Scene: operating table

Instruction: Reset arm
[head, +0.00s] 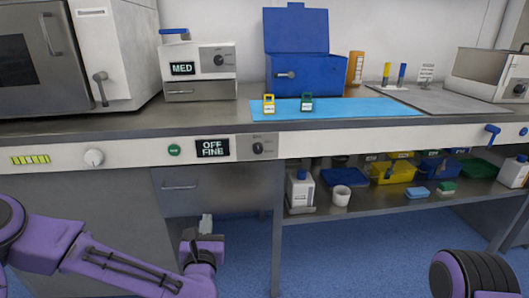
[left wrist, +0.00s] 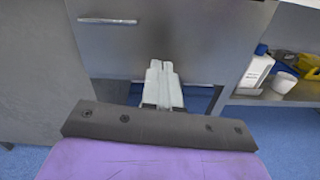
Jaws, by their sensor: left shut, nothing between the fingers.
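My left gripper (head: 206,222) is in front of the grey drawer cabinet (head: 225,190) below the counter, at the lower middle left of the head view. In the left wrist view its two pale fingers (left wrist: 161,72) are together, with nothing between them. They point toward the cabinet front, beneath a drawer handle (left wrist: 108,20). Whether they touch the cabinet is hard to tell. Part of my right arm (head: 475,274) shows at the lower right of the head view. My right gripper is outside both views.
The counter edge (head: 330,132) runs above my left arm. A blue open box (head: 306,76) and yellow and green padlock-like tags (head: 269,103) are on or by a blue mat (head: 370,108). A lower shelf (head: 385,205) holds bottles and bins. Blue floor (head: 245,260) is clear.

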